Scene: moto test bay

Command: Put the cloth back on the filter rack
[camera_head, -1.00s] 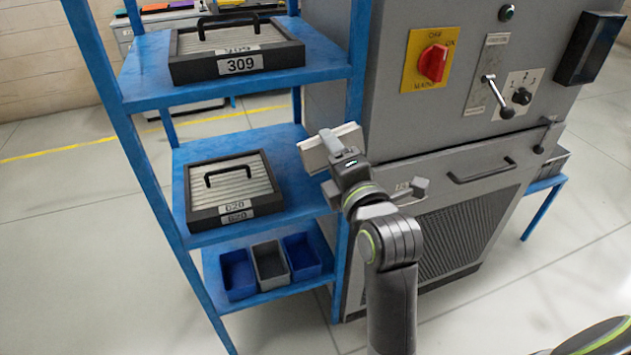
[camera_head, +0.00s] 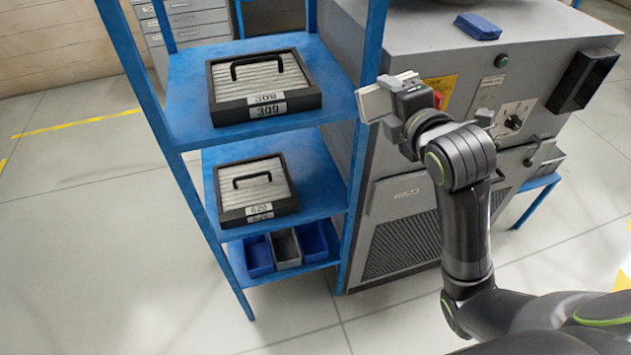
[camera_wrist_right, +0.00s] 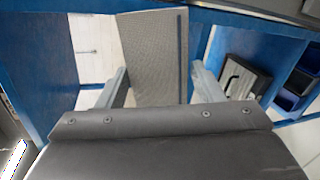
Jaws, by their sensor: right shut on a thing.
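My right gripper (camera_head: 394,98) is shut on a flat, light grey rectangular piece (camera_head: 377,100). It is held in the air in front of the grey machine, just right of the rack's front post. In the right wrist view the piece (camera_wrist_right: 152,60) has a fine woven or mesh texture and stands out between the fingers. I cannot tell whether it is cloth or a stiff panel. A small blue folded thing (camera_head: 478,26), cloth-like, lies on top of the machine. The blue filter rack (camera_head: 187,88) stands to the left. My left gripper is not in view.
Filter 309 (camera_head: 262,83) sits on the rack's upper shelf and filter 620 (camera_head: 254,188) on the middle one. Small bins (camera_head: 287,247) fill much of the low shelf. The machine (camera_head: 400,200) stands close beside the rack. Bare shelf surface shows beside both filters.

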